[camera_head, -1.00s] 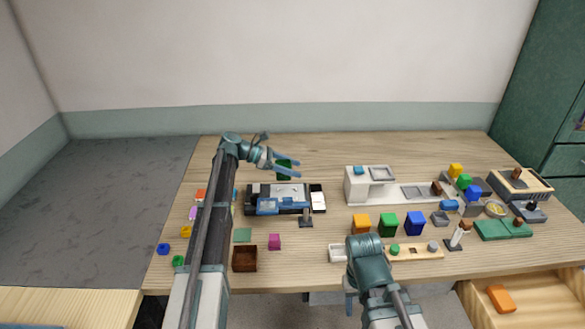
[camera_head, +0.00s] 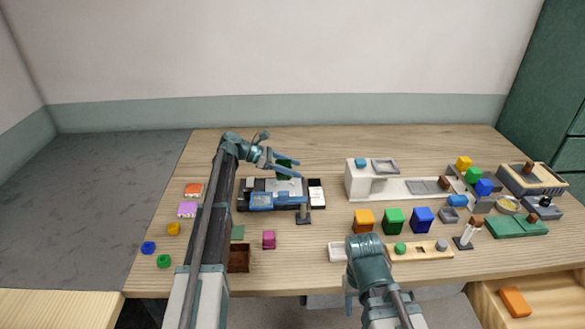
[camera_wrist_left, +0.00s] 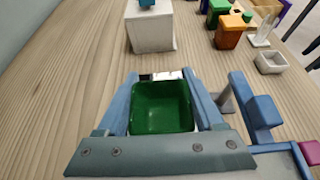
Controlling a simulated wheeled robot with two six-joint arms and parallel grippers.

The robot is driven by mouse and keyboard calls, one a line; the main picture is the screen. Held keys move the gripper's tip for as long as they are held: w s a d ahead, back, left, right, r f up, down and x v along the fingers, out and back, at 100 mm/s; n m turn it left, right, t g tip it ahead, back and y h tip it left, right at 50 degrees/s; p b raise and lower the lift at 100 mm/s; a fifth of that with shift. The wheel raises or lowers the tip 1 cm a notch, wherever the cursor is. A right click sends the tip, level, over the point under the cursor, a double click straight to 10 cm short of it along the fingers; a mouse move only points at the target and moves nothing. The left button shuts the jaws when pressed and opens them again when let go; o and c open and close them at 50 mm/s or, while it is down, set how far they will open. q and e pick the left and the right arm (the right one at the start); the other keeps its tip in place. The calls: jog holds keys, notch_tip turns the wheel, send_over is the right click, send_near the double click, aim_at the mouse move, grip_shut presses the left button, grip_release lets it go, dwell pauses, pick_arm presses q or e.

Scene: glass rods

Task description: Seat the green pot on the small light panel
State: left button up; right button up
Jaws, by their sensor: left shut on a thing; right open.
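The green pot (camera_head: 284,165) is in my left gripper (camera_head: 287,168), at the back edge of the dark tray unit (camera_head: 240,194). In the left wrist view the pot (camera_wrist_left: 162,107) is an open, square green cup between the two blue fingers (camera_wrist_left: 162,98). The tray unit carries pale grey and blue parts, and a small white panel (camera_head: 316,192) at its right end. I take this as the light panel, but cannot be sure. Whether the pot touches anything below is hidden. My right gripper (camera_head: 350,302) is low at the table's front edge, partly hidden by its arm, open.
A white block with a ledge (camera_head: 358,183) stands right of the tray unit. Orange (camera_head: 364,221), green (camera_head: 394,221) and blue (camera_head: 423,220) bins stand in front of it. The table behind the tray is clear.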

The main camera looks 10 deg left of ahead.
pick_arm(q)
notch_tip(320, 180, down, 6)
jog(key=b, duration=0.5)
jog(key=shift+r+b, duration=0.2)
jog(key=shift+b, duration=0.15)
jog(key=o, duration=1.5)
jog(key=shift+r, duration=0.1)
jog(key=shift+p+v, duration=3)
jog(key=shift+v, duration=3.9)
